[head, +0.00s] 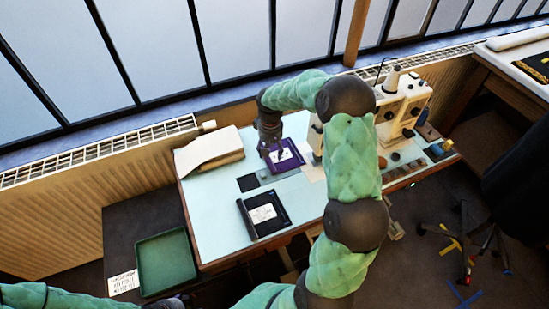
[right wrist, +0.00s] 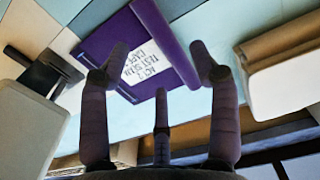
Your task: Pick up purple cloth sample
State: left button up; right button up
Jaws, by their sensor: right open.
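The purple cloth sample (head: 290,164) lies on the pale blue table top near the back edge, with a white label on it. In the right wrist view the purple cloth (right wrist: 180,50) has a thick rolled edge, and its white label (right wrist: 143,70) has handwriting. My right gripper (head: 270,150) is open just over the sample's left part. In the right wrist view its fingers (right wrist: 161,72) are spread over the cloth with nothing held; whether they touch it I cannot tell. My left gripper (head: 172,302) is partly in view at the bottom edge, its fingers unclear.
A black sample with a label (head: 264,214) lies in front, beside small dark swatches (head: 248,183). A cream folded stack (head: 209,151) sits left. A white sewing machine (head: 400,105) stands right. A green tray (head: 165,262) and a written card (head: 124,282) lie on a lower dark surface.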

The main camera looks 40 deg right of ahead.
aim_at(271, 160)
notch_tip(271, 160, down, 5)
jog(key=shift+w+f+b, duration=0.1)
jog(key=shift+b, duration=1.15)
jog(key=shift+a, duration=0.1)
grip_shut()
